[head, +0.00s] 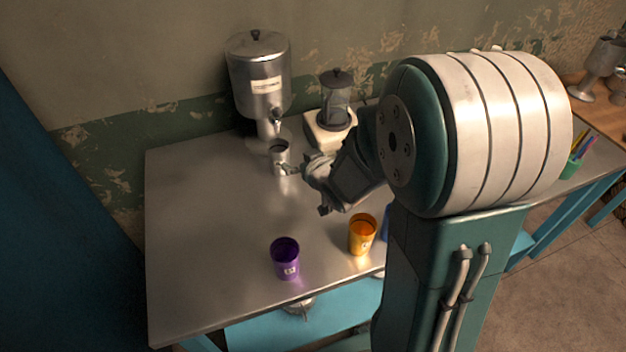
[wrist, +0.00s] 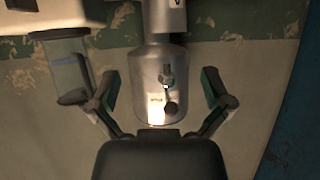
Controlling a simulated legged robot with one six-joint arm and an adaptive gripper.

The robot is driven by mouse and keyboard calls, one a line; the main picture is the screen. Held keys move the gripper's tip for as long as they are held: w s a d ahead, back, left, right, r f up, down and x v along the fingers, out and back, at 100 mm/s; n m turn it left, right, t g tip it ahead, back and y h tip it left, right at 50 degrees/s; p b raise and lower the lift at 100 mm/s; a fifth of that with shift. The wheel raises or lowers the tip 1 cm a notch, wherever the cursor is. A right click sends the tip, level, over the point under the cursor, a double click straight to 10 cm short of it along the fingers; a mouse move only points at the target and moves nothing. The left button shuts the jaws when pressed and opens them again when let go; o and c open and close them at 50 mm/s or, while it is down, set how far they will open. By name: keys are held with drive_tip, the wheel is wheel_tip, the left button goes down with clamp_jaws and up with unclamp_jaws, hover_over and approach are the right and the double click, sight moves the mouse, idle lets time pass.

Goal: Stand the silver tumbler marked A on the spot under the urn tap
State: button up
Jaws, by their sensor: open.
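The silver tumbler (head: 281,160) stands upright on the metal table, below and in front of the urn's tap (head: 277,116) in the head view. The spot itself cannot be made out. My gripper (head: 303,190) is open, just to the right of and in front of the tumbler; contact cannot be told in the head view. The wrist view is upside down: the tumbler (wrist: 163,18) is cut off at its top edge, with part of a dark mark. The open fingers (wrist: 160,85) flank the urn (wrist: 143,75) in the picture, with nothing held between them.
A blender (head: 336,105) stands right of the urn (head: 257,85). A purple tumbler (head: 286,258) and an orange tumbler (head: 362,234) stand near the table's front. The table (head: 195,215) is clear on the left. A green pen cup (head: 573,167) is at the far right.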

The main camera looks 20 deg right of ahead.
drive_tip(key=s+d+r+m+g+h, duration=0.1)
drive_tip(key=s+r+m+g+h, duration=0.15)
drive_tip(key=s+r, duration=0.7)
drive_tip(key=s+a+r+g, duration=0.1)
drive_tip(key=s+g, duration=0.1)
drive_tip(key=s, duration=0.5)
drive_tip(key=s+a+r+g, duration=0.1)
drive_tip(key=s+a+g, duration=0.1)
drive_tip(key=s, duration=0.6)
drive_tip(key=shift+s+a+r+n+g, duration=0.25)
drive_tip(key=shift+r+n+g, duration=0.1)
drive_tip(key=shift+r+n, duration=0.1)
